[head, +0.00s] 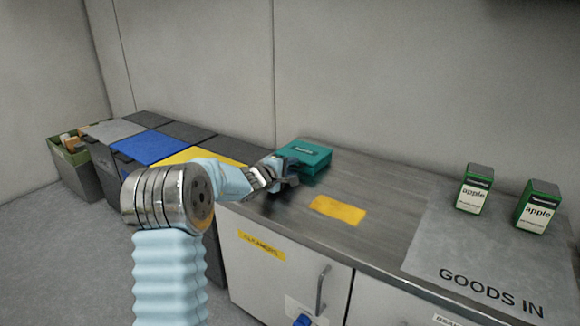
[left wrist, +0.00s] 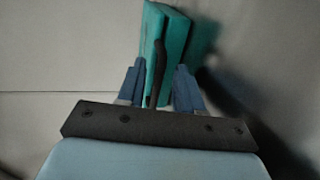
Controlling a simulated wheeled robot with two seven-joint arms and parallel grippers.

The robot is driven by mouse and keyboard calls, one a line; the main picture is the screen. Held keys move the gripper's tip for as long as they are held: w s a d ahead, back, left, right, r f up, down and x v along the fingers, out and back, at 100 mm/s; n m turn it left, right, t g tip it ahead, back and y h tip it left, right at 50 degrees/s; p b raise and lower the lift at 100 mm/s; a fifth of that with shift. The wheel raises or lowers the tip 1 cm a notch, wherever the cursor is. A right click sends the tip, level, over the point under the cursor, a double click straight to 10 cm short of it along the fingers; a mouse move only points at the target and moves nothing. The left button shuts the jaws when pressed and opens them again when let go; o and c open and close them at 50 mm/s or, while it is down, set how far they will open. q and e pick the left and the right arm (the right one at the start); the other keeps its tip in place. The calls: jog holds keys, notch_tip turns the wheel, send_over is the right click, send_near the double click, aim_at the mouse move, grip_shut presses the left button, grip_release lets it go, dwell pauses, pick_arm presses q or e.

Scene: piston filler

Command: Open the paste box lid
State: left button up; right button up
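The paste box (head: 306,153) is a teal box with a small label, standing at the back left of the steel counter. Its lid looks shut in the head view. In the left wrist view the teal box (left wrist: 172,42) is ahead of the fingers, with a dark bar-like handle (left wrist: 158,68) on its near side. My left gripper (head: 290,178) is at the front of the box. Its fingers (left wrist: 158,88) are apart, one on each side of the dark handle, with gaps visible. Whether they touch the box is unclear. My right gripper is not in view.
A yellow patch (head: 338,210) lies on the steel counter (head: 395,192). Bins with coloured lids (head: 150,147) stand left of the counter. The counter's middle is clear.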

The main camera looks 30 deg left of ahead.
pick_arm(q)
grip_shut()
dwell(1.5)
